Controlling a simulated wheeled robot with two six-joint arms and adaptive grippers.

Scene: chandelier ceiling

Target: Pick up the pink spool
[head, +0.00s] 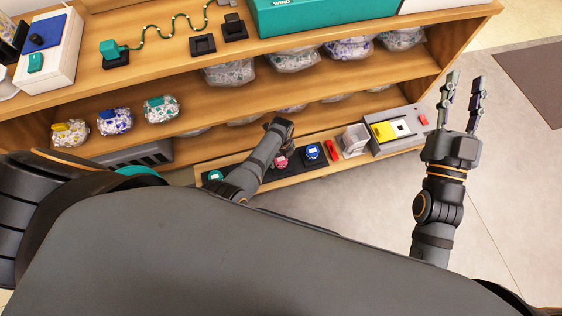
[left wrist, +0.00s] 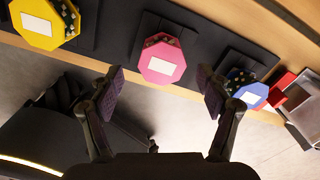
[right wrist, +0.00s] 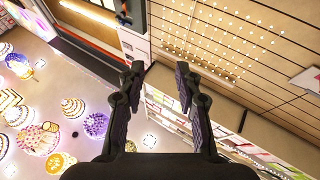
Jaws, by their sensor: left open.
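The pink spool (left wrist: 162,62) shows in the left wrist view as an octagonal pink face with a white label, on a black stand on the low shelf. In the head view the pink spool (head: 281,163) is partly hidden by my left gripper (head: 279,128). In the left wrist view my left gripper (left wrist: 160,85) is open and empty, its two fingers spread either side below the spool, apart from it. My right gripper (head: 465,88) is raised at the right over the floor, open and empty; its fingers also show in the right wrist view (right wrist: 158,85).
A yellow spool (left wrist: 40,22) and a blue spool (left wrist: 247,92) flank the pink one on their own stands. A red object (head: 332,150), a clear container (head: 355,139) and a grey tray (head: 376,148) lie further right. Shelf boards (head: 215,138) rise above.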

